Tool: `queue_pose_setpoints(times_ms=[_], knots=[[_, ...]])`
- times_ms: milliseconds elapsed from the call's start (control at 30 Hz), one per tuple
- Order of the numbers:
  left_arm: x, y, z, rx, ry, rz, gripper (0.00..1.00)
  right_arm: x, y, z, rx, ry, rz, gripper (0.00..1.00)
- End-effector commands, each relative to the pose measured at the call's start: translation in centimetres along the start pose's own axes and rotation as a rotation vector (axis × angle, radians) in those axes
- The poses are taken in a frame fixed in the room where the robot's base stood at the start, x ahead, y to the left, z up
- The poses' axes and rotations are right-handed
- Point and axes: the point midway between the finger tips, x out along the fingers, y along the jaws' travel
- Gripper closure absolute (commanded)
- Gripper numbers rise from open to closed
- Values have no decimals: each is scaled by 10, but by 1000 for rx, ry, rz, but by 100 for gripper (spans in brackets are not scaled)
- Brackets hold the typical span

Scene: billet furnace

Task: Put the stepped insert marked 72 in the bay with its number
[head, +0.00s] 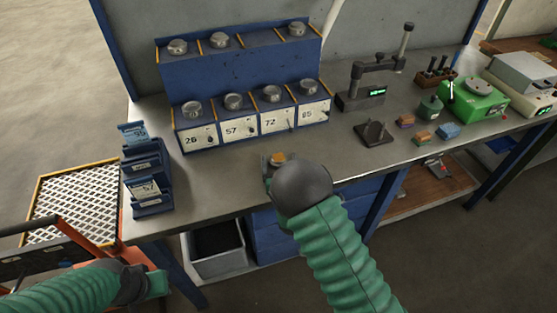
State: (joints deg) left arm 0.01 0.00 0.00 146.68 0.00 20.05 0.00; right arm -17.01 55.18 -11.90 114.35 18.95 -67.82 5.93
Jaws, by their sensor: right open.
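The blue rack (240,70) stands at the back left of the bench. Its lower row has white number plates reading 26, 57, 72 and 85; the bay plate marked 72 (272,122) is third from the left. Round metal pieces sit on both tiers, with a gap in the upper row. My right gripper (276,160) is open, low over the bench in front of the rack. A small tan-topped piece (278,157) shows at its fingers; I cannot read a number on it. My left gripper (155,284) is at the lower left; its fingers are unclear.
A blue card holder (149,185) stands at the bench's left end. A gauge stand (372,80), a dark block (374,133), small coloured blocks (422,138) and a green device (473,100) are to the right. Bare bench lies around my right gripper.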

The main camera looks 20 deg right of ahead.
Motion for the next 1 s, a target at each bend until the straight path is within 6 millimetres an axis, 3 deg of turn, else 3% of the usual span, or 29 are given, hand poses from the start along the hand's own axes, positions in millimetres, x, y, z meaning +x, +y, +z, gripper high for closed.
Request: queue_pose_setpoints(times_ms=[267, 867, 1000], knots=[[0, 0, 0, 1, 0, 0, 100, 6, -5, 0, -5, -1, -2, 19], [0, 0, 0, 0, 0, 0, 100, 6, -3, 0, -3, 0, -1, 97], [0, 0, 0, 0, 0, 0, 100, 6, -4, 0, -3, 0, -1, 100]])
